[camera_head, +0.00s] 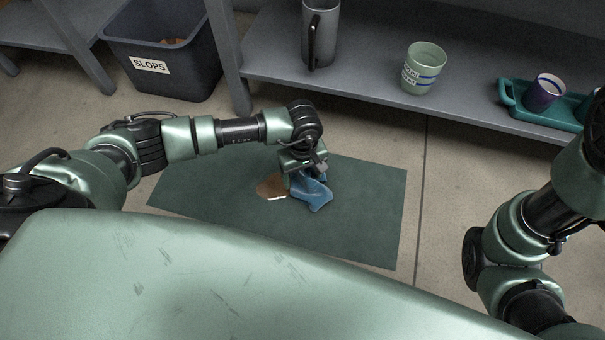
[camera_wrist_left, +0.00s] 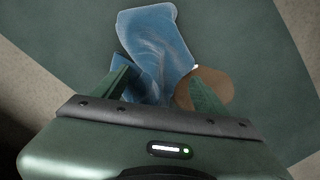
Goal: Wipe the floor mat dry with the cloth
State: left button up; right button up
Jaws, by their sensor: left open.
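The dark green floor mat (camera_head: 365,215) lies on the concrete floor. A brown wet patch (camera_head: 271,186) shows on it, left of the blue cloth (camera_head: 313,193). The cloth lies crumpled on or just over the mat, and I cannot tell how much of it touches. My left gripper (camera_head: 304,174) is right above the cloth. In the left wrist view its open fingers (camera_wrist_left: 160,92) stand on either side of part of the cloth (camera_wrist_left: 152,40). The brown patch (camera_wrist_left: 213,84) is partly hidden behind the right finger. My right arm is at the right edge; its gripper is out of view.
A grey shelf (camera_head: 385,90) runs behind the mat with a grey jug (camera_head: 321,35), a green striped cup (camera_head: 423,68) and a teal tray (camera_head: 540,118) holding a purple cup (camera_head: 544,92). A dark slops bin (camera_head: 175,75) stands back left. Bare floor lies right of the mat.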

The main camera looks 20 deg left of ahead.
pick_arm(q)
jog(key=shift+f, duration=0.15)
jog(key=shift+f+b, duration=0.85)
jog(key=shift+f, duration=0.1)
jog(key=shift+c, duration=0.2)
jog(key=shift+r, duration=0.1)
grip_shut()
